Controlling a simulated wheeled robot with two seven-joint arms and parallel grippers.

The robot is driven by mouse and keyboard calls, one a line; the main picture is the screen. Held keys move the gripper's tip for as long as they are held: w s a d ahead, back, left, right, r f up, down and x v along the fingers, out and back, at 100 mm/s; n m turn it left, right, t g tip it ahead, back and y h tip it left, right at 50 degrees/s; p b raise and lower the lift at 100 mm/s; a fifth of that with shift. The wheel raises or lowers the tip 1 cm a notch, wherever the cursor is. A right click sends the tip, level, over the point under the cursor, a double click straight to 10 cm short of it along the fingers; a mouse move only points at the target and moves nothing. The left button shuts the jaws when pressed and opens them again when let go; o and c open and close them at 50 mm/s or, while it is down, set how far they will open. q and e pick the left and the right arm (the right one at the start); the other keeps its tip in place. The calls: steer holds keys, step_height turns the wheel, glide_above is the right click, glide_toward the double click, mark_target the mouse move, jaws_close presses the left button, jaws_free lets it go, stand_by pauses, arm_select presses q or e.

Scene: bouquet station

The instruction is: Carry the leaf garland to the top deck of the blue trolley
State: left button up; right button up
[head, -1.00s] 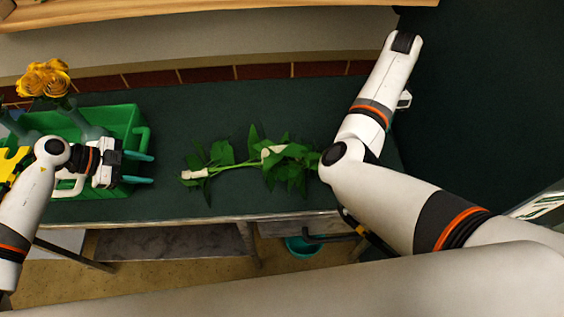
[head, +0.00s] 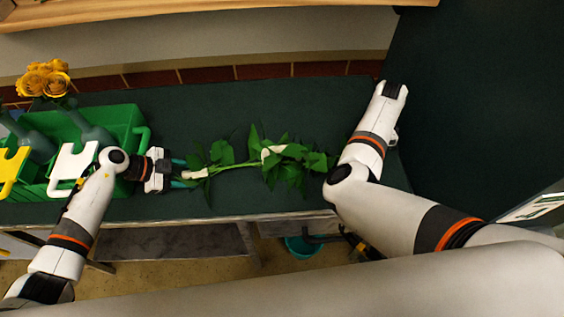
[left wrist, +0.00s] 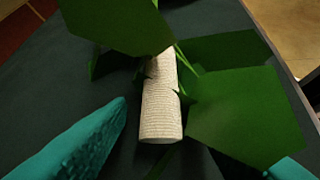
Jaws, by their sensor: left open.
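The leaf garland (head: 290,155) lies on the dark green bench top, with green leaves and pale wrapped sections along its stem. Its left pale wrapped end (head: 196,173) is at my left gripper (head: 185,173), which is open with its teal fingers pointing right. In the left wrist view the wrapped end (left wrist: 160,110) lies between the spread fingers, apart from the left finger; leaves partly cover the right side. My right arm reaches over the bench's right end; its gripper fingers do not show. I cannot make out the blue trolley.
A green crate (head: 122,119) at the left holds vases, one with yellow roses (head: 44,78). Yellow (head: 12,168) and white (head: 72,165) handled items stand at its front. A teal bucket (head: 301,247) is below the bench. The bench behind the garland is clear.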

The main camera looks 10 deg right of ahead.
arm_select(q)
steer(key=shift+c, duration=0.6)
arm_select(e)
steer(key=shift+c, duration=0.5)
arm_select(q)
steer(key=c, duration=0.6)
arm_select(e)
jaws_close()
arm_select(q)
jaws_close()
steer(key=shift+r, duration=0.15)
arm_select(e)
steer(key=shift+r, duration=0.15)
